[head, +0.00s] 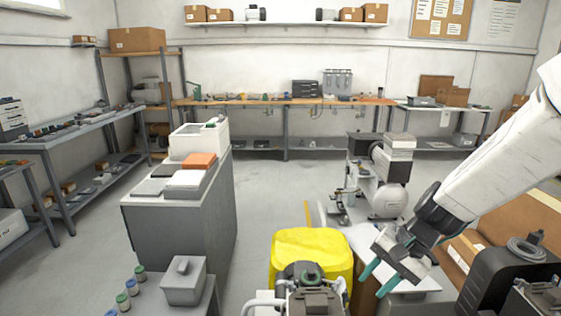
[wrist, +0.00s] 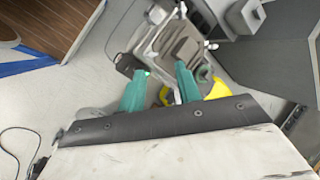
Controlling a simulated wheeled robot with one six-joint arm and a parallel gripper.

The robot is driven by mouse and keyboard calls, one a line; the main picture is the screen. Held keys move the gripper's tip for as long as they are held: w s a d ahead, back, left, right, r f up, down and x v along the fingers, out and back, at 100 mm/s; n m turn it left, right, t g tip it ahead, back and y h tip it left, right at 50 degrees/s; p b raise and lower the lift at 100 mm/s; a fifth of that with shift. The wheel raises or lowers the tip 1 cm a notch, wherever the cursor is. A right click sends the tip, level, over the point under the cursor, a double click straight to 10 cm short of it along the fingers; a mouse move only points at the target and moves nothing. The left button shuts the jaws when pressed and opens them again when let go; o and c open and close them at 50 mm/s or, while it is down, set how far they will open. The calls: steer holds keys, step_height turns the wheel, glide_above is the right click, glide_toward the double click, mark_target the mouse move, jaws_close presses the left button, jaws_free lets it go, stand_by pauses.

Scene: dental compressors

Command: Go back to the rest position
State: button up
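My gripper (head: 376,277) hangs at the lower right of the head view, on the white arm that comes in from the right edge. Its two teal fingers are spread apart with nothing between them. In the wrist view the two teal fingers (wrist: 158,88) also stand apart. Beyond them is a grey machine part with a flat top (wrist: 178,45), with a yellow piece near it. No contact between the fingers and that part can be made out.
A yellow bin-like object (head: 312,250) stands at the bottom centre. A grey cabinet (head: 180,222) with boxes is left of it. A compressor (head: 388,190) stands behind my gripper. Cardboard boxes (head: 520,217) and a black unit (head: 500,278) crowd the right. Open floor (head: 275,190) lies in the middle.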

steer(key=s+d+r+n+h, duration=0.2)
steer(key=s+d+r+n, duration=0.1)
steer(key=s+r, duration=0.4)
steer(key=s+d+r+n+h, duration=0.2)
steer(key=s+r, duration=0.5)
steer(key=s, duration=0.6)
steer(key=shift+d+r+n+t+h, duration=0.3)
steer(key=shift+d+n+t+h, duration=0.1)
steer(key=shift+n+h, duration=0.5)
steer(key=shift+s, duration=0.1)
